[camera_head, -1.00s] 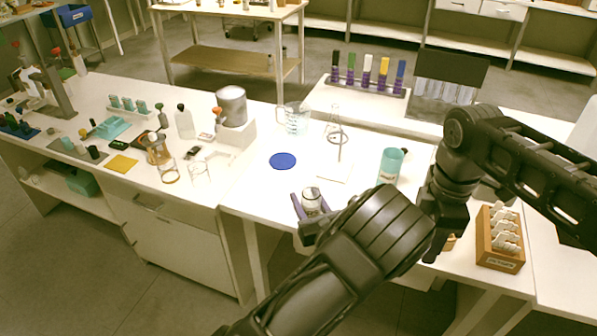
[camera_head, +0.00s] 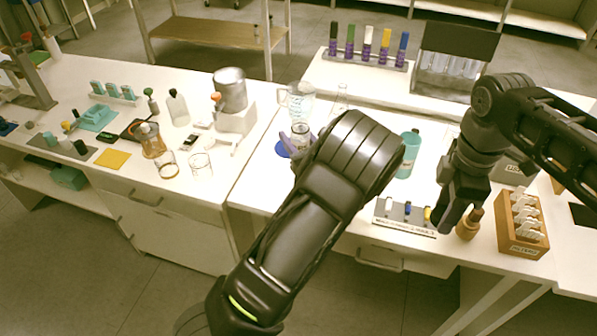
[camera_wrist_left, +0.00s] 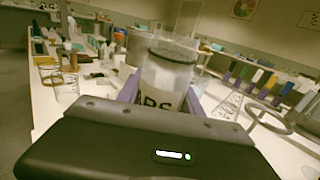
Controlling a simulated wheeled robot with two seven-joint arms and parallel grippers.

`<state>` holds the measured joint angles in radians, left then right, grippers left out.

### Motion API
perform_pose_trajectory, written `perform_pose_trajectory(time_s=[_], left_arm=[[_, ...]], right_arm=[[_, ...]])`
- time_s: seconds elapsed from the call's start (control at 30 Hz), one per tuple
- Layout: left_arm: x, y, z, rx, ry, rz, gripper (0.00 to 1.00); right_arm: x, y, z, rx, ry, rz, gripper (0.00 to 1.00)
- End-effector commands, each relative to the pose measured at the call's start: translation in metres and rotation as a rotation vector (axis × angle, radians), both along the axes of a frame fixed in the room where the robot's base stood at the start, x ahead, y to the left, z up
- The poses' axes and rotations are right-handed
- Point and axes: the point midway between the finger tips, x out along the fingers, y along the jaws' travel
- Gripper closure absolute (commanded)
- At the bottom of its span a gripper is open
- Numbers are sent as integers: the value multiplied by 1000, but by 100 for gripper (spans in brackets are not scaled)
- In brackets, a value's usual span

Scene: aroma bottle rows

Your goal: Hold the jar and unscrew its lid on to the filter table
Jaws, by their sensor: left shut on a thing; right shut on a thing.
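The clear jar (camera_head: 300,135) sits between the purple fingers of my left gripper (camera_head: 299,140), which is shut on it. In the left wrist view the jar (camera_wrist_left: 165,80) is upright, with dark lettering and a dark ring near its top. I cannot make out a lid on it. I cannot tell which surface is the filter table.
A teal bottle (camera_head: 409,152), a small rack (camera_head: 392,222) and a wooden box (camera_head: 521,240) stand to the right. A beaker (camera_head: 298,100) and a grey cylinder on a stand (camera_head: 230,92) are behind and left.

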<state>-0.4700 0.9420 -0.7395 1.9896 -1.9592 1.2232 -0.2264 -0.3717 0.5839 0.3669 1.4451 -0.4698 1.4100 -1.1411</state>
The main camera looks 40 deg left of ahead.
Motion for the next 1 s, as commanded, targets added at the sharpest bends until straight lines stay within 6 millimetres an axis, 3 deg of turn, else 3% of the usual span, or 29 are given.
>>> perform_pose_trajectory(time_s=[0.2,0.3,0.67,1.0], left_arm=[[-1,0,-40,3,5,-1,100],[0,0,-51,1,2,-1,100],[0,0,-56,0,1,-1,100],[0,0,-91,0,1,0,100]], right_arm=[[0,0,2,0,0,0,100],[0,0,2,0,0,0,100],[0,0,2,0,0,0,100],[0,0,4,0,0,0,100]])
